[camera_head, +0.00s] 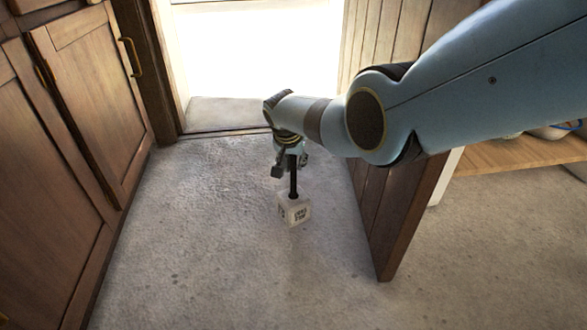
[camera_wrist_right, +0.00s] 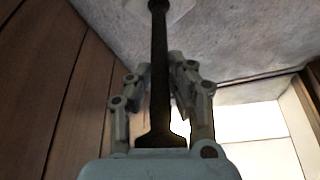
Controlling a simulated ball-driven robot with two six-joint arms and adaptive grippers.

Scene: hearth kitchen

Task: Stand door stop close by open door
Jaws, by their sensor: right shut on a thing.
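The door stop (camera_head: 295,212) is a pale block with dark lettering and a tall black rod handle on top. My right gripper (camera_head: 291,168) is shut on the rod, above the block. In the right wrist view the black rod (camera_wrist_right: 159,65) runs between the fingers, with part of the block at the top edge. The block is upright, at or just above the floor; I cannot tell if it touches. The open door (camera_head: 392,215) is brown planks, to the right of the door stop, with a gap of floor between. My arm hides its upper part. My left gripper is not in view.
Wooden cabinets (camera_head: 92,95) with a brass handle line the left. A bright doorway (camera_head: 255,60) with a threshold is behind the gripper. The grey stone floor (camera_head: 215,255) is clear in front. A wooden shelf (camera_head: 520,155) stands beyond the door at the right.

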